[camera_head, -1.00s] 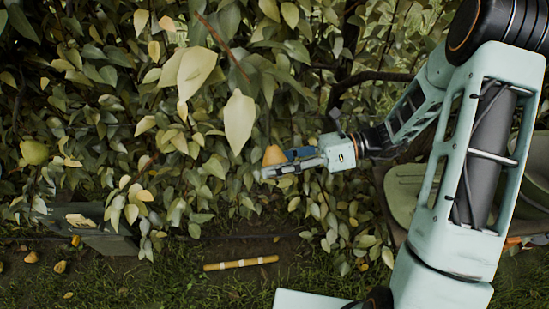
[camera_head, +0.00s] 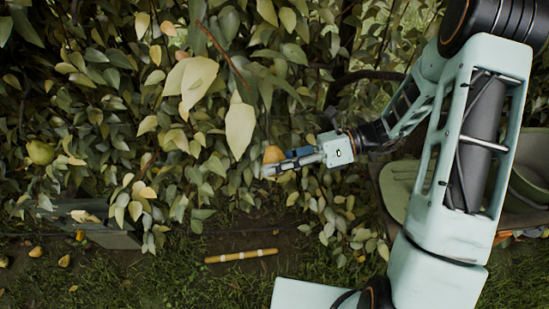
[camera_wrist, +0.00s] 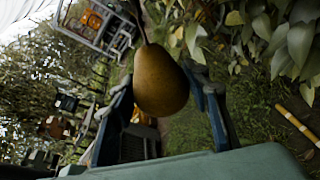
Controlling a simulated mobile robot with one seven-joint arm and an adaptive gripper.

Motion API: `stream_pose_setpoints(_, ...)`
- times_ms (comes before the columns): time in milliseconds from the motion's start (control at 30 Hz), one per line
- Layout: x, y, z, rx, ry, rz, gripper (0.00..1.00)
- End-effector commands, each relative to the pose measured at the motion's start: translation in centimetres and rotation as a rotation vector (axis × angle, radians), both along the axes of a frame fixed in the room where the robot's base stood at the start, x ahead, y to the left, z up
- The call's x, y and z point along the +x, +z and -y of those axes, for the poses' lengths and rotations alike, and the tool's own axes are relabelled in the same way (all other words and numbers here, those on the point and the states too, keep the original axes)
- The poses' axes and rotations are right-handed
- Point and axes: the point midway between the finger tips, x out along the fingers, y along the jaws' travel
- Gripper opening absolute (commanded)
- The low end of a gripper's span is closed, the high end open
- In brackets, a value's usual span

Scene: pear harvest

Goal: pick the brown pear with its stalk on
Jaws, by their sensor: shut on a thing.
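The brown pear (camera_wrist: 160,82) hangs large in the middle of the wrist view, with its dark stalk (camera_wrist: 141,28) rising from its top. In the head view the pear (camera_head: 273,154) is a small orange-brown shape at the leaves' edge. My gripper (camera_head: 280,164) is shut on it, with the blue fingers on both sides of the pear in the wrist view (camera_wrist: 168,100). The stalk looks attached to the pear; I cannot tell whether its upper end still joins a branch.
Dense leaves fill the back and left. A greenish pear (camera_head: 40,152) hangs at the left. Fallen pears (camera_head: 36,252) lie on the grass near a grey box-like object (camera_head: 105,236). A yellow banded stick (camera_head: 241,256) lies on the ground. A green container (camera_head: 401,190) stands at the right.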

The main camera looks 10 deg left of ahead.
Motion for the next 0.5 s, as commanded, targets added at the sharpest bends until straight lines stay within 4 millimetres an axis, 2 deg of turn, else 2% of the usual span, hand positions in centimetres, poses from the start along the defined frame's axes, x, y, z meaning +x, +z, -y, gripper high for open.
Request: stream_pose_setpoints(500,-0.19,0.45,0.06,-0.017,0.001,-0.031,0.15)
